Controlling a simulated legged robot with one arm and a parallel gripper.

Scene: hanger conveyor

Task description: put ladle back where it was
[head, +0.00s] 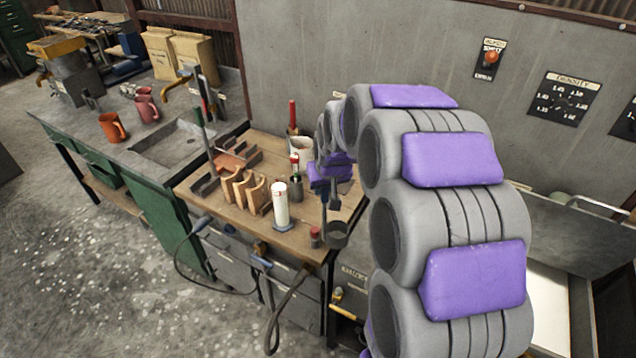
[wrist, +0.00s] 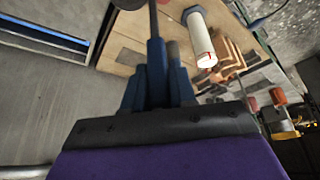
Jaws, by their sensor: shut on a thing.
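The ladle's dark round bowl (head: 337,236) hangs at the near right corner of the wooden workbench in the head view, with a thin stem rising toward my gripper (head: 329,193). In the wrist view my gripper (wrist: 155,58) has its dark blue fingers closed on a thin dark handle (wrist: 153,18) that runs up out of the picture. I cannot tell whether the bowl touches the bench or hangs just above it. My arm hides part of the bench's right side.
On the workbench (head: 232,212) stand a white cylinder (head: 281,206), wooden racks (head: 243,190), a small red-capped jar (head: 315,237) and a pale cup (head: 301,147). Orange (head: 112,127) and pink mugs sit by the sink (head: 178,142). A grey wall stands behind.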

